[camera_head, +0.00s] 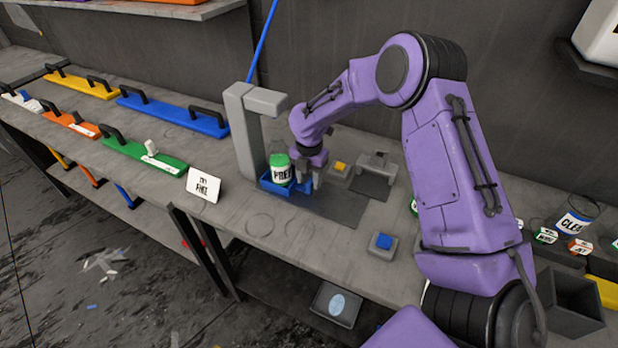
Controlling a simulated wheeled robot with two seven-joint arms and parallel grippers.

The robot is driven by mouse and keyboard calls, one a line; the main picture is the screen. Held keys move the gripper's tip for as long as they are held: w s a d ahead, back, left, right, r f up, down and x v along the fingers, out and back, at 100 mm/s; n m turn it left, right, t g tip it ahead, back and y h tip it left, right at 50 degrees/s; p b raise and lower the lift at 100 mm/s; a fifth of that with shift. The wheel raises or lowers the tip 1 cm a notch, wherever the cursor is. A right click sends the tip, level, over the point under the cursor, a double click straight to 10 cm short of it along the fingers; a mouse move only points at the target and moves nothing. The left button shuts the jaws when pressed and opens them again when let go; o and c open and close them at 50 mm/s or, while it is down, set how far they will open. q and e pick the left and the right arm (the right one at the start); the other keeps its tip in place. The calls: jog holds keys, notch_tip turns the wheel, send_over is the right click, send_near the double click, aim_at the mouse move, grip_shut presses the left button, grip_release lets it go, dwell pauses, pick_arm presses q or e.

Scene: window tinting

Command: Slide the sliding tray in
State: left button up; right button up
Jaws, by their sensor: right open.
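The sliding tray (271,187) is small and blue and sits at the foot of a grey post-like station (241,130) on the bench. A bottle with a green band and a PREP label (281,171) stands upright in it. My right gripper (311,182) points down at the right side of the tray, close beside the bottle, with its jaws open. Whether its fingers touch the tray cannot be told. The gripper hides part of the tray's right side. My left gripper is not in view.
A dark mat (340,209) lies right of the tray. A blue button box (381,244) and a yellow button box (340,169) stand on the bench. A white sign (203,185) stands left of the tray. Coloured handled tools line the left bench. The bench front near the tray is clear.

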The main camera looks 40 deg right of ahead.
notch_tip(320, 180, up, 10)
jog(key=b, duration=0.2)
jog(key=shift+r, duration=0.15)
jog(key=shift+w, duration=0.1)
